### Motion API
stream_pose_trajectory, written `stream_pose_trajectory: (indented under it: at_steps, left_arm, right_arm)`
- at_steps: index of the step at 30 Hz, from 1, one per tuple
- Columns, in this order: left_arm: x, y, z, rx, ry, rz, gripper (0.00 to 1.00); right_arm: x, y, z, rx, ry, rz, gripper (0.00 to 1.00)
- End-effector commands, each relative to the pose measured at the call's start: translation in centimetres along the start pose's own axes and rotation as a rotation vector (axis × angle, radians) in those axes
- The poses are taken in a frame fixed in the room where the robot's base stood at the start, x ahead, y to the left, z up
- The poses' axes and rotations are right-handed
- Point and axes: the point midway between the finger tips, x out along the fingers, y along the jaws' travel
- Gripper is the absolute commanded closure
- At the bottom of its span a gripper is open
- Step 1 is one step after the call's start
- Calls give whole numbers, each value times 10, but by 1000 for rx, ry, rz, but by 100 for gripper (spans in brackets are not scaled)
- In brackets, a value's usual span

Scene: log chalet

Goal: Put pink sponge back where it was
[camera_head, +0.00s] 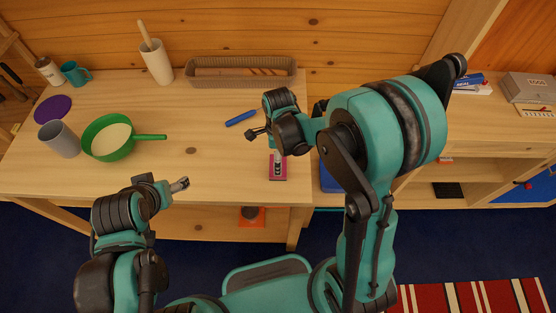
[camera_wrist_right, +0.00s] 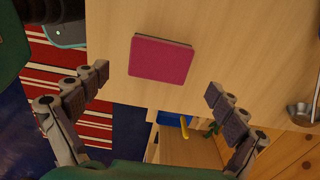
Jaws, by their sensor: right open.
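The pink sponge (camera_head: 283,178) lies flat on the wooden table near its front right edge, partly covered by a finger of my right gripper in the head view. In the right wrist view the sponge (camera_wrist_right: 161,60) shows whole, a pink rectangle with a dark edge. My right gripper (camera_head: 264,150) is open above the table at the sponge. In the wrist view its fingertips (camera_wrist_right: 158,82) are apart on either side of the sponge, with nothing between them gripped. My left gripper (camera_head: 165,184) hangs at the table's front edge, away from the sponge; its jaw opening is unclear.
A blue pen-like object (camera_head: 240,118) lies left of my right gripper. A green pan (camera_head: 108,138), grey cup (camera_head: 60,140), purple disc (camera_head: 52,109) and teal mug (camera_head: 75,74) stand left. A wicker tray (camera_head: 240,83) lies along the back. The table's middle is clear.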

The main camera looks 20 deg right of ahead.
Motion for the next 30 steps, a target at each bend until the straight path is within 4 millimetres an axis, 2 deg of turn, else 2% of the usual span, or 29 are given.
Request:
stream_pose_trajectory:
  at_steps: [1,6,11,14,17,24,30]
  left_arm:
    - [-5,0,-4,0,0,0,29]
    - [-11,0,-8,0,0,0,29]
    - [-13,0,-10,0,0,0,29]
    - [-14,0,-10,0,0,0,29]
    - [-13,0,-10,0,0,0,29]
    - [-13,0,-9,0,0,0,29]
    - [-13,0,-10,0,0,0,29]
  right_arm:
    - [-15,0,0,0,0,0,3]
    - [-45,0,0,0,0,0,3]
    - [-60,0,0,-6,-1,-2,3]
    - [-71,3,-4,-73,-9,-24,3]
    - [-90,11,-12,-247,-21,-84,3]
    - [-144,45,-42,-930,47,-332,3]
    - [-166,72,-63,-1450,239,-502,3]
